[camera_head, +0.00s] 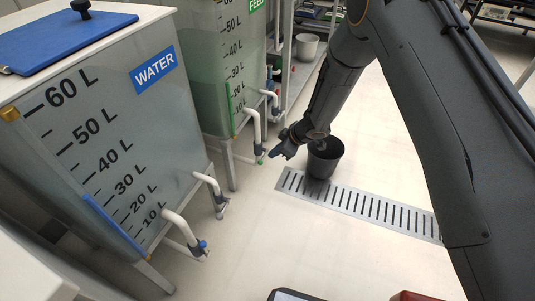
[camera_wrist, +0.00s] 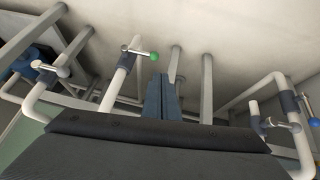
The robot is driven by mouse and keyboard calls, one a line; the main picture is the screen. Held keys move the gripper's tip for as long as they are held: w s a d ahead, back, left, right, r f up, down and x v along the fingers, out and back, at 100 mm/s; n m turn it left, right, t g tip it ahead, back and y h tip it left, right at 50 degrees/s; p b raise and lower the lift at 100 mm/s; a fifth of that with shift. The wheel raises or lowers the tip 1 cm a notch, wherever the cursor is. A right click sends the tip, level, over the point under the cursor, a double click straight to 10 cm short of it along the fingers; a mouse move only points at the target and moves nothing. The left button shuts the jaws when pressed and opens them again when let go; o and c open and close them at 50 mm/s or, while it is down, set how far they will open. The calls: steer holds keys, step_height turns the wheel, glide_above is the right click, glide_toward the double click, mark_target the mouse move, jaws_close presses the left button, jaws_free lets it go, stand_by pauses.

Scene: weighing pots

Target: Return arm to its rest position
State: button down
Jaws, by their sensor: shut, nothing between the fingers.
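My gripper (camera_head: 273,152) reaches out at the end of my dark arm, low over the floor, close to the taps of the tanks. In the wrist view its two dark fingers (camera_wrist: 160,98) lie together, shut with nothing between them. In the head view the gripper is left of a black bucket (camera_head: 325,158) and apart from it. The lower arm passes above the bucket and hides part of it.
A WATER tank (camera_head: 120,140) stands at left and a green-tinted FEED tank (camera_head: 222,70) behind it. White pipes with taps (camera_head: 185,235) stick out from them near the gripper. A floor drain grate (camera_head: 360,205) and open pale floor (camera_head: 300,240) lie at centre.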

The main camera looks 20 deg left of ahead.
steer(key=shift+p+v, duration=0.35)
steer(key=shift+v, duration=1.25)
steer(key=s+d+r+m+t+h, duration=0.1)
steer(key=d+r+m+t+h, duration=0.15)
steer(key=r, duration=0.65)
steer(key=s+d+r+m+t+h, duration=0.1)
steer(key=s+d+r+m+h, duration=0.2)
steer(key=r, duration=0.6)
steer(key=s+d+r+m+g, duration=0.2)
steer(key=s+d+r, duration=0.2)
steer(key=s, duration=0.5)
steer(key=s+d+r+m+g, duration=0.2)
steer(key=s+d+r, duration=0.25)
steer(key=s, duration=0.55)
steer(key=s+d+r+m+g, duration=0.2)
steer(key=s+d+r, duration=0.15)
steer(key=s, duration=0.55)
steer(key=d+r+m+p, duration=0.3)
steer(key=d+r+p, duration=0.6)
steer(key=r+p, duration=0.2)
steer(key=d+r+m+h+p, duration=0.1)
steer(key=d+r+m+p, duration=0.2)
steer(key=d+r+p, duration=0.7)
step_height(320, 180, up, 2)
steer(key=p, duration=0.5)
steer(key=shift+s+d+r+t+p, duration=0.25)
steer(key=shift+s+d+t+p, duration=0.05)
steer(key=shift+s+t+p, duration=0.05)
